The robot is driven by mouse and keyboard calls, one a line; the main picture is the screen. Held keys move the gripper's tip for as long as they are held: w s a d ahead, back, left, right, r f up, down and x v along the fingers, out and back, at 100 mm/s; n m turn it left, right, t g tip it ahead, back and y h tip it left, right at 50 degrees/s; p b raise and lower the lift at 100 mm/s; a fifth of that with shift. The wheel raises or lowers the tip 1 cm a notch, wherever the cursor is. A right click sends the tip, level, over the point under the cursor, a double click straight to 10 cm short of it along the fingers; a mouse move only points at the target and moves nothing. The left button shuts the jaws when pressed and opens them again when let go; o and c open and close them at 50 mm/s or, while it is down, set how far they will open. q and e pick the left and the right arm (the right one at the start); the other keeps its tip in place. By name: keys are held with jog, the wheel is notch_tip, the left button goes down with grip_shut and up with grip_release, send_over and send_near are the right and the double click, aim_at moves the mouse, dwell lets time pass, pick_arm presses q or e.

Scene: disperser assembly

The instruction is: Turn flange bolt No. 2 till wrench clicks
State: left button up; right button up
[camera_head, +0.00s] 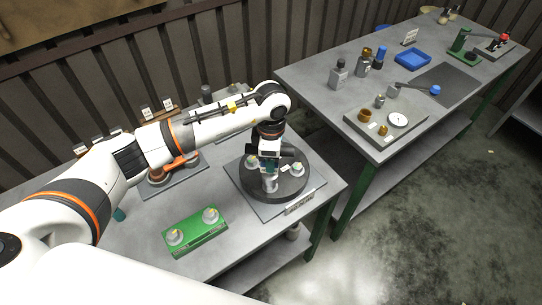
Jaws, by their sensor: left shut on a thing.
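A round dark flange (288,191) sits on a grey base plate on the near table. Pale bolts or fittings show on it at the left (252,162) and right (297,170), and a silver cylindrical piece (269,184) stands at its front. My left gripper (269,166) points down over the flange, just above the silver piece. It is shut on a dark and greenish tool, apparently the wrench, mostly hidden by the gripper. I cannot read bolt numbers or tell how the tool sits on a bolt. My right gripper is not in view.
A green block (196,236) with two round pale fittings lies front left of the flange. The second table (310,85) at the right holds bottles, a blue tray (412,58) and a gauge (398,120).

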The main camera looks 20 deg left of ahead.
pick_arm(q)
jog(key=shift+b, duration=0.3)
dwell(0.4)
dwell(0.5)
jog(key=shift+f, duration=0.15)
jog(key=shift+f+b, duration=1.55)
jog(key=shift+b, duration=0.3)
jog(key=shift+r, duration=0.1)
